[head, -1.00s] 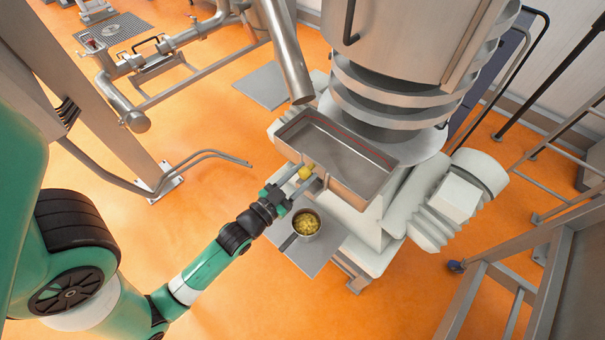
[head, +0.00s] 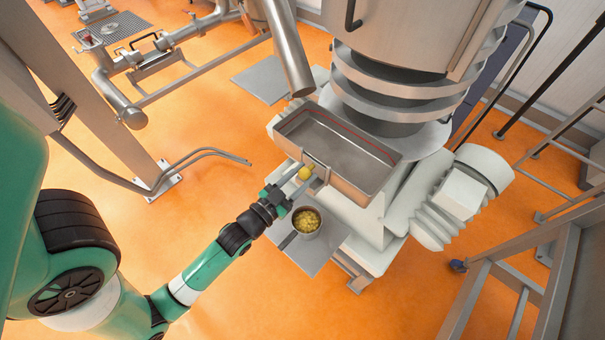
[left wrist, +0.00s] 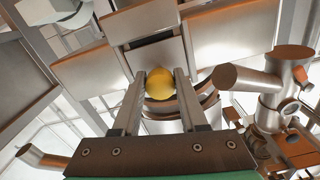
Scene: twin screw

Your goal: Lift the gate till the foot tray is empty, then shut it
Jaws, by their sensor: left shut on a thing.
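The foot tray (head: 352,172) is a grey rectangular metal pan at the foot of the large machine. Its floor looks bare, with a red line along the far inner wall. The gate sits at the near-left wall and has a round yellow knob (head: 305,173). My left gripper (head: 298,183) is shut on that knob. In the left wrist view the knob (left wrist: 159,84) sits between both fingers, in front of a flat metal plate (left wrist: 152,56). Whether the gate is raised or down is hard to tell. My right gripper is not in view.
A metal pot (head: 306,222) holding yellow pieces stands on a grey plate (head: 318,258) below the gate, close to my left gripper. A slanted steel pipe (head: 288,55) hangs near the tray's left corner. A bent rail (head: 205,158) stands at left.

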